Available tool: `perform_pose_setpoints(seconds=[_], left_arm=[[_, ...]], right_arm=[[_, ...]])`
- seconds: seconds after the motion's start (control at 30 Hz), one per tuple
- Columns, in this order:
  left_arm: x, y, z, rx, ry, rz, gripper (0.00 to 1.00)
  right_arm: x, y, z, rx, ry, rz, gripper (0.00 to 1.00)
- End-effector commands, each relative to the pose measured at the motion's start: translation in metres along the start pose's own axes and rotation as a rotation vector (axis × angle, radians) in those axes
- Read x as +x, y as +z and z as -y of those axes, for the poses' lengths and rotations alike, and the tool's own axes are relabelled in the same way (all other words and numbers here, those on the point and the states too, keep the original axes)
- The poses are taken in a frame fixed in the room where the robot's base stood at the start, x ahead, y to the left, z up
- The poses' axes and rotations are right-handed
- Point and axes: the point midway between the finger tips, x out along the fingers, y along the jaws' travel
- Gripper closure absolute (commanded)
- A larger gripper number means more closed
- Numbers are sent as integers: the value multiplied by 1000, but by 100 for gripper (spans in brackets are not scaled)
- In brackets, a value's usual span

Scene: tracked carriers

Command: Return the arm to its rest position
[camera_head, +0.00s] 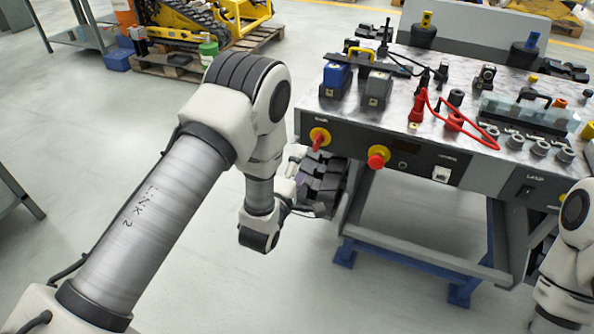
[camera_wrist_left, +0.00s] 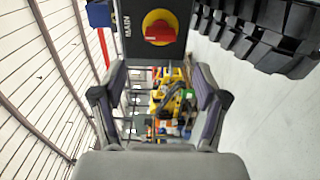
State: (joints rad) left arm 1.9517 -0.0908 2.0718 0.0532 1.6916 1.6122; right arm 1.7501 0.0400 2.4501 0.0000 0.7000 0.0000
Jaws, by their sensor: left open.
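My left arm reaches in from the left in the head view. Its gripper (camera_head: 322,186) is low beside the front left corner of the bench, partly hidden by the wrist. In the left wrist view the two fingers of the left gripper (camera_wrist_left: 158,82) stand apart with nothing held between them. A red rotary switch on a yellow plate (camera_wrist_left: 158,28), marked MAIN, is just beyond the fingers and apart from them. It also shows on the bench front in the head view (camera_head: 319,138). Part of my right arm shows at the right edge; its gripper is out of view.
The bench (camera_head: 421,181) carries blue and grey blocks, red leads and a row of grey knobs. A red button on yellow (camera_head: 377,157) is on its front panel. A yellow tracked machine (camera_head: 190,20) stands on a pallet behind. Open floor lies left of the bench.

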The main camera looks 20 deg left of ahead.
Motion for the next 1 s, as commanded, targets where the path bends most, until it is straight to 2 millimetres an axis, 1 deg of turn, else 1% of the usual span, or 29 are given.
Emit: perform_pose_setpoints(seconds=[0.03,0.07,0.17,0.57,0.67,0.73,0.77,0.83,0.87,0.9,0.97,1.0], left_arm=[[-8,0,1,0,-3,0,27],[-12,0,1,0,-3,0,27],[-20,0,0,0,-2,0,27],[-21,0,0,0,-1,1,27],[-23,-1,7,-1,-13,-1,27],[-32,-8,25,-7,-51,-17,27],[-40,-12,36,-11,-82,-26,27],[-66,-21,72,2,-219,-45,27],[-80,-25,91,40,-302,-46,27],[-103,-29,118,118,-428,-34,27],[-143,-32,155,263,-630,20,27],[-170,-34,175,364,-755,79,27]], right_arm=[[0,0,0,0,0,0,100],[0,0,0,0,0,0,100],[0,0,0,0,0,0,100],[0,0,0,0,0,0,100],[0,0,0,0,0,0,100],[0,0,0,0,0,0,100],[0,0,0,0,0,0,100],[0,0,0,0,0,0,100],[0,0,0,0,0,0,100],[0,0,0,0,0,0,100],[0,0,0,0,0,0,100],[0,0,0,0,0,0,100]])
